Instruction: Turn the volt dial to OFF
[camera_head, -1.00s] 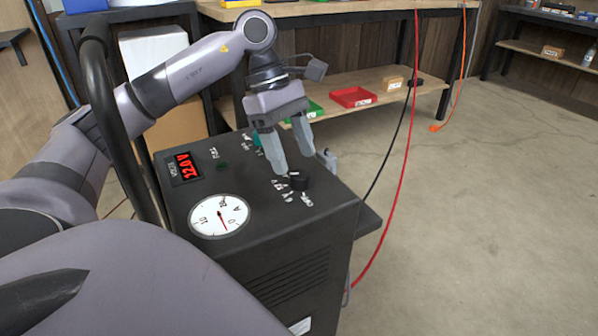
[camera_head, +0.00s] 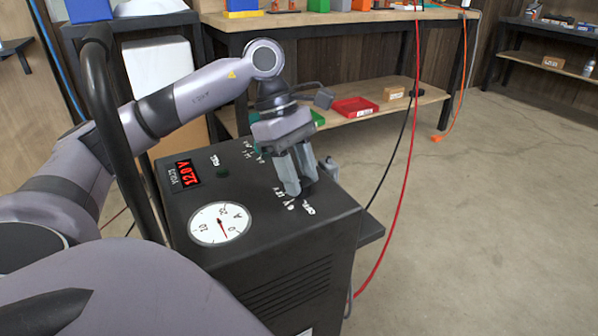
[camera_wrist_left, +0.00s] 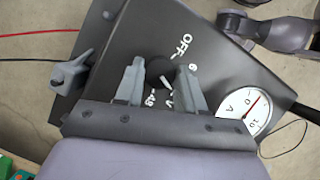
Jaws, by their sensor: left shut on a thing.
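The black volt dial (camera_wrist_left: 158,73) sits on top of the dark charger cabinet (camera_head: 262,222), beside white markings and the OFF label (camera_wrist_left: 181,46). My left gripper (camera_head: 303,189) points down at the panel and is shut on the dial. The left wrist view shows the dial between the two fingers (camera_wrist_left: 160,82). In the head view the fingers hide most of the dial. A short white mark shows near the dial's lower edge, but which label it points to is hard to tell. The red display (camera_head: 183,171) reads about 12.0 V. My right gripper is not in view.
A round ammeter (camera_head: 220,223) lies on the cabinet top, left of the dial. A grey clamp (camera_wrist_left: 70,74) rests by the cabinet's edge. A black handle tube (camera_head: 103,120) rises at left. Red cable (camera_head: 404,160) hangs at right. A workbench (camera_head: 340,17) stands behind.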

